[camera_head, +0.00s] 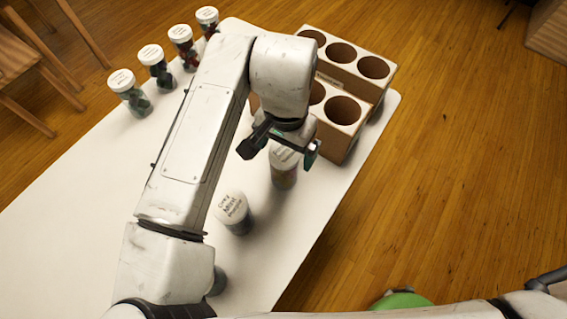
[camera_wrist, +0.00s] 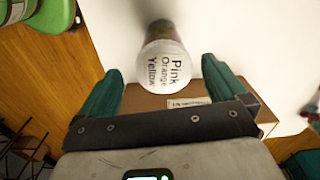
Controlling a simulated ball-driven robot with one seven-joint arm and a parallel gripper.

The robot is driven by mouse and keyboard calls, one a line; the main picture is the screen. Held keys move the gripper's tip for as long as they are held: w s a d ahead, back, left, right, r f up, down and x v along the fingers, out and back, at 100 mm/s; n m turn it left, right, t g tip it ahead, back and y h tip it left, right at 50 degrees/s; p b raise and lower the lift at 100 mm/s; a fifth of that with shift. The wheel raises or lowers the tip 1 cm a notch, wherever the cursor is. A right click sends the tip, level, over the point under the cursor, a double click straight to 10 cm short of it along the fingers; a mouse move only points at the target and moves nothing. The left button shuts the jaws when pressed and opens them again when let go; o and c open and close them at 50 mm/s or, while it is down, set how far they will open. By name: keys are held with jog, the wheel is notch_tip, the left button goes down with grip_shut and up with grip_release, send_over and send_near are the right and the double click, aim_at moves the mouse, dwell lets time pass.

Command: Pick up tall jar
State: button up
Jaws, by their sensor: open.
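A tall clear jar (camera_head: 285,178) with a white lid and colourful contents stands upright on the white table, partly hidden behind my gripper (camera_head: 282,143). In the wrist view its lid (camera_wrist: 167,68) reads "Pink Orange Yellow". My gripper (camera_wrist: 162,70) is open, with one green finger to the left of the lid and one to the right. The lid lies between the fingertips in that view, with a gap on each side. I cannot tell how far the fingertips are above or short of the jar.
A shorter jar (camera_head: 233,214) marked "Grey Mint Purple" stands nearer on the table (camera_head: 80,225). Another jar (camera_head: 219,281) is mostly hidden by my arm. Several lidded jars (camera_head: 158,68) line the far left edge. Brown holders with round holes (camera_head: 349,62) stand just behind the tall jar.

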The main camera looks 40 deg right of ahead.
jog(key=shift+w+a+f, duration=0.1)
jog(key=shift+f, duration=1.45)
jog(key=shift+w+a+f, duration=0.1)
jog(key=shift+f, duration=1.45)
jog(key=c, duration=1.1)
jog(key=shift+r, duration=0.15)
